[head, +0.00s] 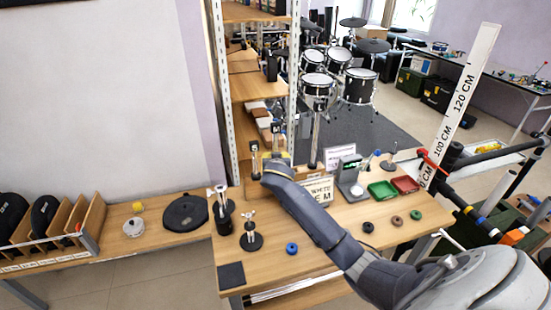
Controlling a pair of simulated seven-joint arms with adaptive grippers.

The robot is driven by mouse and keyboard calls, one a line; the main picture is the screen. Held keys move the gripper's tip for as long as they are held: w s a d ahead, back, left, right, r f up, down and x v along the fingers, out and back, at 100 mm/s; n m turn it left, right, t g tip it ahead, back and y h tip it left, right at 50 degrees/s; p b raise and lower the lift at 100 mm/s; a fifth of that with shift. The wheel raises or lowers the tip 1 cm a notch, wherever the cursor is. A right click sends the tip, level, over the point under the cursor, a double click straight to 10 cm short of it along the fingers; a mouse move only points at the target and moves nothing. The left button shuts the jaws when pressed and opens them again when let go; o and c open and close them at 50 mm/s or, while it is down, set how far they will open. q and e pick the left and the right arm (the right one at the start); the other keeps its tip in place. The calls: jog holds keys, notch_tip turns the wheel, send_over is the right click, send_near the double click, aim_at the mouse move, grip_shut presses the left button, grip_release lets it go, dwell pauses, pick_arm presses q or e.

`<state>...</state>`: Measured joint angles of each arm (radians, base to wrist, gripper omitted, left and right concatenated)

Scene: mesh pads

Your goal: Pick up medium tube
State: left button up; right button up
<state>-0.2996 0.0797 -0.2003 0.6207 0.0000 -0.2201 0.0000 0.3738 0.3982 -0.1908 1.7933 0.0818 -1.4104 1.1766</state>
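I cannot tell which thing is the medium tube. Several tubes lie at the right, among them a grey tube (506,184) and a tube with an orange part (514,236). Thin white tubes (298,289) lie below the table's front edge. My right arm comes in from the lower right and reaches over the wooden table (330,261) towards its back. My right gripper (267,147) is at the table's back left, far from these tubes. Its fingers are small and unclear, so its opening cannot be told. My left gripper is out of view.
Green (382,190) and red (405,184) trays stand at the table's back right. A blue ring (291,248), several other rings and small black stands (251,241) are on the table. A tall measuring board (460,100) leans at the right. The table's front middle is clear.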

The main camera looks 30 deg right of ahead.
grip_shut()
jog(key=shift+r, duration=0.15)
dwell(0.4)
notch_tip(320, 180, up, 20)
send_over(276, 123)
jog(key=shift+a, duration=0.15)
dwell(0.7)
jog(key=shift+s+f, duration=0.1)
jog(key=shift+f, duration=0.1)
dwell(0.4)
